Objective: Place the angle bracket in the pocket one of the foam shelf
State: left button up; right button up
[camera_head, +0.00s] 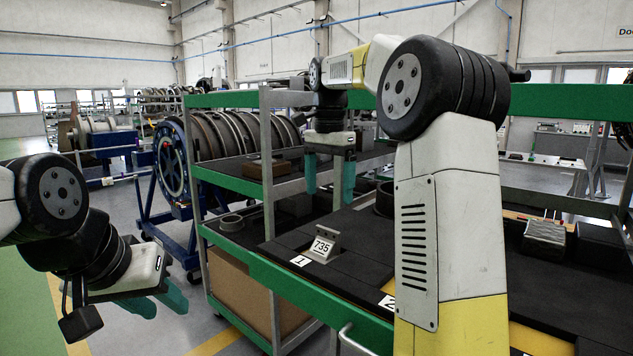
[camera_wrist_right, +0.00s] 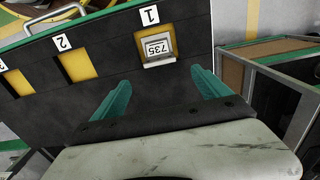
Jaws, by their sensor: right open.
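The angle bracket (camera_head: 322,244) is a grey metal piece marked 735. It stands at pocket one of the black foam shelf (camera_head: 345,262), behind the label 1. In the right wrist view the bracket (camera_wrist_right: 159,47) lies within the yellow-floored pocket one (camera_wrist_right: 144,42), with yellow showing along its edges; whether it is fully seated I cannot tell. My right gripper (camera_head: 330,178) is open and empty, above and behind the bracket and apart from it. In the right wrist view its fingers (camera_wrist_right: 158,92) are spread, with the bracket beyond them. My left gripper (camera_head: 166,302) hangs open and empty at left, away from the shelf.
Pocket two (camera_wrist_right: 76,64) shows an empty yellow floor. The green-edged rack has an upper shelf with a brown block (camera_head: 266,166) and a lower ring part (camera_head: 231,222). A grey block (camera_head: 544,238) sits at right. My right arm hides part of the foam shelf.

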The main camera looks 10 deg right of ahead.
jog(key=s+n+t+y, duration=0.1)
jog(key=s+n+t, duration=0.35)
jog(key=s, duration=0.85)
jog(key=s+a+f+n+t+y, duration=0.1)
jog(key=s+a+f+n, duration=0.1)
jog(key=s+f+n, duration=0.4)
jog(key=shift+s+f+t, duration=0.35)
jog(key=shift+s+f, duration=1.25)
jog(key=shift+s, duration=1.05)
jog(key=shift+a+n, duration=0.1)
jog(key=shift+n, duration=0.15)
